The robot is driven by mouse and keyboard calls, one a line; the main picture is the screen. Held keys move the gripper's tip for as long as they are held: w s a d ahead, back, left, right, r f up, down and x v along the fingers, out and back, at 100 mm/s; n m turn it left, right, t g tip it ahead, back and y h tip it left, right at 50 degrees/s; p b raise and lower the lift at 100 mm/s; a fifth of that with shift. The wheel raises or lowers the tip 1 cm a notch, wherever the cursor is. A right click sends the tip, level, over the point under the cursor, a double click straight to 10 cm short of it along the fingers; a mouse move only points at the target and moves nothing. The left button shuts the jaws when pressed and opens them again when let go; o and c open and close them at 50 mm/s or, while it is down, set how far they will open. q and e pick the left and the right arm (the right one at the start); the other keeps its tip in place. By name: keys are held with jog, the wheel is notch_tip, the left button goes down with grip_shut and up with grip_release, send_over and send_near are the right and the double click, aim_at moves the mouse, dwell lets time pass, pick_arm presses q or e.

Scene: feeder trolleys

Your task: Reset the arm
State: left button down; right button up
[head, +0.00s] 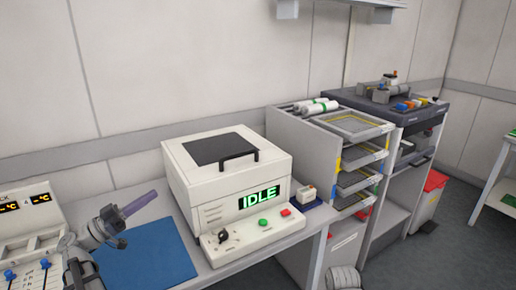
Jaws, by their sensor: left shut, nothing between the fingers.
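My left arm comes in at the lower left, and its left gripper (121,243) is shut and empty. It is in front of the left end of the bench, near the blue mat (150,252). A purple-grey rod (139,204) shows just beyond it; I cannot tell what it belongs to. A grey rounded part at the bottom edge, right of centre, looks like part of my right arm. My right gripper is not in view.
A white box machine (225,165) with an IDLE display stands on the bench. A control panel (30,235) is at the left edge. A tray rack (355,125), a dark-topped cabinet (400,112) and a red-topped bin (432,185) stand right. Open floor lies at the lower right.

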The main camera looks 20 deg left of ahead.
pick_arm(q)
jog(key=w+d+f+g, duration=0.2)
jog(key=d+f+g, duration=0.25)
jog(key=d, duration=0.45)
jog(key=w+d+f+n+g+y, duration=0.1)
jog(key=w+d+f+g, duration=0.2)
jog(key=d+f, duration=0.4)
jog(key=w+d+f+g, duration=0.2)
jog(key=d+f+g, duration=0.2)
jog(key=d, duration=0.6)
jog(key=s+d+f+n+g+y, duration=0.1)
jog(key=s+d+f+g+y, duration=0.2)
jog(key=s+d+f+y, duration=0.35)
jog(key=s+d+f+n+g+y, duration=0.1)
jog(key=s+d+f+g+y, duration=0.25)
jog(key=d+f+y, duration=0.55)
notch_tip(320, 180, up, 18)
jog(key=h+p, duration=0.1)
jog(key=p, duration=1.6)
jog(key=shift+s+d+r+t, duration=0.2)
jog(key=shift+s+d+t, duration=0.1)
jog(key=shift+d+t, duration=0.1)
jog(key=shift+h, duration=0.25)
